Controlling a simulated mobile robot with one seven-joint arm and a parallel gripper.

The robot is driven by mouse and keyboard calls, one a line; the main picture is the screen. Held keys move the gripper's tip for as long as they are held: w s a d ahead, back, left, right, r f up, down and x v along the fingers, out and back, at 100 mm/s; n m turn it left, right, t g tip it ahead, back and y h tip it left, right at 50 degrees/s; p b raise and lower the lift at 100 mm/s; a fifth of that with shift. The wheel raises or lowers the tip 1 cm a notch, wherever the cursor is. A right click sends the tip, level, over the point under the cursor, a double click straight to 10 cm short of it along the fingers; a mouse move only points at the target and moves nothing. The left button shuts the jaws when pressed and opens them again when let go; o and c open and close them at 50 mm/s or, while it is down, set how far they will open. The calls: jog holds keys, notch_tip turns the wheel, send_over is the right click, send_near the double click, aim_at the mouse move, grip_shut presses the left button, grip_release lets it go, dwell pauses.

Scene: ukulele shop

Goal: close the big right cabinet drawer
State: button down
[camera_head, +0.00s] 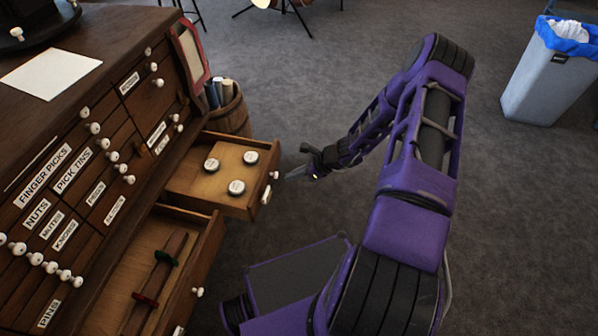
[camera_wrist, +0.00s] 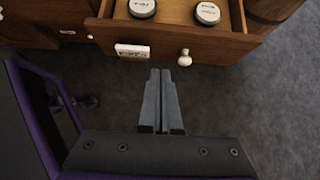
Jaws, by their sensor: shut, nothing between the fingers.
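The wooden cabinet (camera_head: 120,95) at the left has two drawers pulled out. The upper right drawer (camera_head: 205,204) holds three round tins (camera_head: 237,187). Its front, with a white label (camera_wrist: 132,51) and a pale knob (camera_wrist: 184,57), faces my gripper in the wrist view. The lower drawer (camera_head: 208,250) is also out and holds long rods with red and green parts (camera_head: 160,270). My gripper (camera_head: 290,175) is shut and empty just outside the upper drawer's front. Its fingertips (camera_wrist: 160,73) point toward that front between label and knob; contact cannot be made out.
A wooden barrel (camera_head: 230,112) with rolled items stands beyond the upper drawer, against the cabinet. A grey bin (camera_head: 545,80) with a blue liner stands far right. Stand legs (camera_head: 290,12) show at the top. The carpet (camera_head: 300,80) between is clear.

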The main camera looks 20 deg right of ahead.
aim_at(265, 180)
jog(key=shift+w+a+f, duration=0.45)
jog(key=shift+w+a, duration=0.2)
jog(key=shift+a, duration=0.25)
jog(key=shift+w+a+f, duration=0.45)
jog(key=shift+w+a, duration=0.25)
jog(key=shift+a, duration=0.2)
jog(key=shift+w+a+f, duration=0.45)
jog(key=shift+w+a, duration=0.2)
jog(key=shift+a, duration=0.25)
